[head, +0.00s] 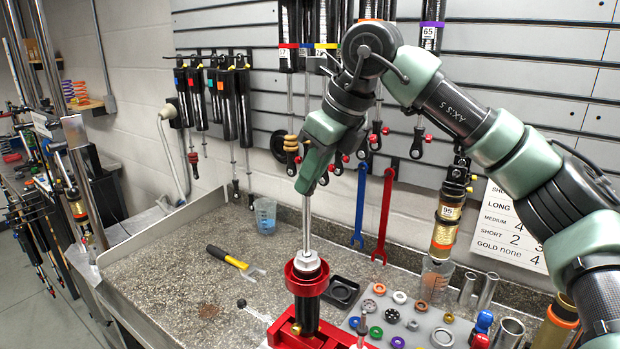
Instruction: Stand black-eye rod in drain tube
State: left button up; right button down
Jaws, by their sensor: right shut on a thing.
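My right gripper (308,182) comes down from the upper right and is shut on the top of an upright silver rod (307,222). The eye of this rod is hidden by the gripper, so I cannot see its colour. The rod's lower part runs down to a silver nut (306,261) at the top of a black damper body (307,312) with a red collar. Open steel tubes (488,290) stand at the bench's back right, with a wider one (509,331) nearer; I cannot tell which is the drain tube. My left gripper is out of view.
A red vise (290,334) holds the damper body. A grey mat (412,331) with several coloured rings lies to its right. A yellow-black tool (231,258) and a blue beaker (265,216) are on the left bench. Dampers and two wrenches hang behind.

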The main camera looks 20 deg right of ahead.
jog(key=shift+r+p, duration=2.25)
jog(key=shift+r, duration=2.35)
